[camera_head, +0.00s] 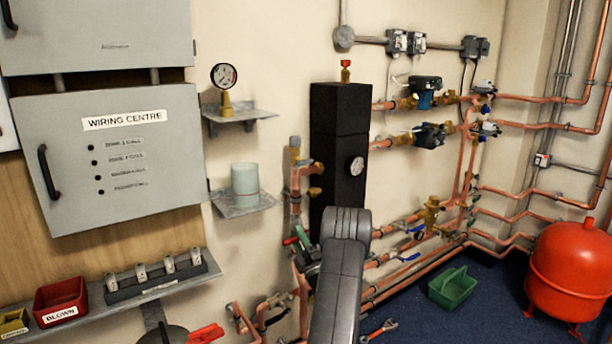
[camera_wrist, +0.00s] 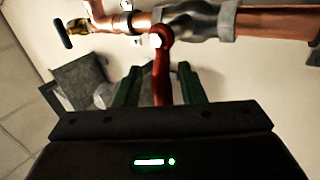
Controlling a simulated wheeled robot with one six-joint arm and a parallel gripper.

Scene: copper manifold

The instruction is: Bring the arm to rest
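My arm (camera_head: 341,285) reaches up from the bottom middle of the head view, bent toward the copper pipes by the wall. My gripper (camera_wrist: 160,80) is open, its two green fingers apart. A red valve lever (camera_wrist: 161,62) shows between the fingers, with visible gaps on both sides. The lever hangs from a grey metal valve body (camera_wrist: 200,18) on a copper pipe (camera_wrist: 275,20). In the head view the red lever (camera_head: 290,241) shows beside the green fingers, left of the black tank (camera_head: 340,130). The lever's lower end is hidden by the gripper.
Two wall shelves carry a gauge (camera_head: 224,85) and a pale cylinder (camera_head: 245,183). Copper pipes (camera_head: 470,160) with pumps and valves run right of the black tank. A green caddy (camera_head: 453,287), a wrench (camera_head: 381,328) and a red vessel (camera_head: 570,270) are on the floor.

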